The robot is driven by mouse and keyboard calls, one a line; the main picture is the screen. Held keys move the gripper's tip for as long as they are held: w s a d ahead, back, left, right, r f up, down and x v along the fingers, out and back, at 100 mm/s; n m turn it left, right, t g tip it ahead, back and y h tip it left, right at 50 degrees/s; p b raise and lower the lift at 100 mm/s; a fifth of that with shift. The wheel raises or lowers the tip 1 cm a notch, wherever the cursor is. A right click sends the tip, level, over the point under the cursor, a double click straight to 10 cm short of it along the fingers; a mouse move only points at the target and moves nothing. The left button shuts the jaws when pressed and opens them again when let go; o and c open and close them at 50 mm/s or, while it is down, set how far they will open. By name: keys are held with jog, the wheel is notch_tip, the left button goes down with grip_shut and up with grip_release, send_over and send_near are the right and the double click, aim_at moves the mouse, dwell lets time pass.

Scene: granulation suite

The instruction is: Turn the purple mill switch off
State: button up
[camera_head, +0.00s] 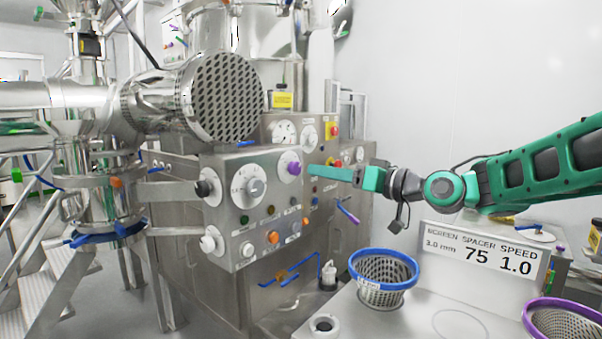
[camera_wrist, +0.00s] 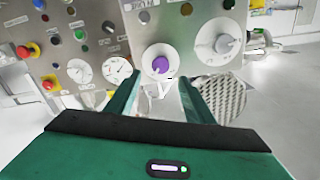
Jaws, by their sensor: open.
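The purple mill switch (camera_head: 294,168) is a small purple knob on a round white dial on the front of the steel control panel. In the wrist view the purple knob (camera_wrist: 161,64) shows upside-down relative to the head view, just beyond and between my two fingers. My green gripper (camera_head: 311,172) reaches in from the right, with its fingertips just right of the knob in the head view. My gripper (camera_wrist: 160,84) is open and empty. I cannot tell how much gap is left in depth, and the dial's markings are too small to read.
A large grey dial (camera_head: 249,187) sits left of the purple knob. Small coloured buttons, including an orange one (camera_head: 273,237), lie below. A red emergency button (camera_head: 334,130) is behind. A perforated screen (camera_head: 226,97) juts out above. A blue-rimmed basket (camera_head: 384,257) stands on the bench below.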

aim_at(298, 168)
jog(key=x, duration=0.8)
jog(key=shift+w+a+f, duration=0.1)
jog(key=shift+w+a, duration=0.15)
jog(key=shift+a, duration=0.1)
jog(key=c, duration=1)
